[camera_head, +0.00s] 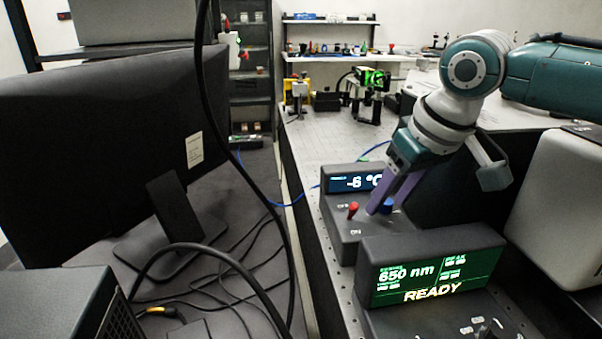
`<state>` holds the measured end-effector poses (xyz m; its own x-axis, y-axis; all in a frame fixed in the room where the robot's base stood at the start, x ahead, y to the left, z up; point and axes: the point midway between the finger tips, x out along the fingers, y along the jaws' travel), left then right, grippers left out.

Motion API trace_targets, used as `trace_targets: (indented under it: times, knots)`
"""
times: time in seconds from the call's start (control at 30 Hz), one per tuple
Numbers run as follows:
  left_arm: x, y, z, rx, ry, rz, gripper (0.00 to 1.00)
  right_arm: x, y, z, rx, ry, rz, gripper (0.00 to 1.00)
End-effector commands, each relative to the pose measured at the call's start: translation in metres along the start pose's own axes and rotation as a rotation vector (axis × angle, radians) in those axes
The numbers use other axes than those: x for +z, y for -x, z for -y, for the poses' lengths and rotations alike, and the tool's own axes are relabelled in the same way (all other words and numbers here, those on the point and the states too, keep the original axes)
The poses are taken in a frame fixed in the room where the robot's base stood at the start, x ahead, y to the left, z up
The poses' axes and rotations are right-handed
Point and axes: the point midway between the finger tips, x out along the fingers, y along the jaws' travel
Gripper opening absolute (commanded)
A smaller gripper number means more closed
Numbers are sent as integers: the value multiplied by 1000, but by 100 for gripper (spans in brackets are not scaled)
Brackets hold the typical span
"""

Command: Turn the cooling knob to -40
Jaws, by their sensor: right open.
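The cooling controller (345,228) is a dark box on the bench, and its blue display (352,183) reads about -6 °C. A blue knob (387,207) shows on its right side, partly hidden by my fingers. My right gripper (388,203) reaches down from the upper right, its purple fingers open on either side of the blue knob. I cannot tell whether they touch it. A red toggle switch (352,209) stands left of the fingers, between OFF and ON labels. My left gripper is not in view.
A second box (480,242) in front shows 650 nm and READY in green. A dark monitor (100,130) and loose cables fill the left. A pale box (560,200) stands at the right. Optics mounts (370,95) stand farther back on the bench.

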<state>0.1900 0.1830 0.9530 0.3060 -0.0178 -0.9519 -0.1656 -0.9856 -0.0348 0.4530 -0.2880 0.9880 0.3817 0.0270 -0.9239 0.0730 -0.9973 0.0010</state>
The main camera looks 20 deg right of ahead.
Motion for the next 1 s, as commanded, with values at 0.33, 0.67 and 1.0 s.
trace_targets:
  times: [0.33,0.67,1.0]
  knots:
    - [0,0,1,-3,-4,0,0,0,1,0,0,0,0,31]
    - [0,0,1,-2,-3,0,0,0,1,0,0,-1,0,0]
    - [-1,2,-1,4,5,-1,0,0,1,0,2,-5,0,0]
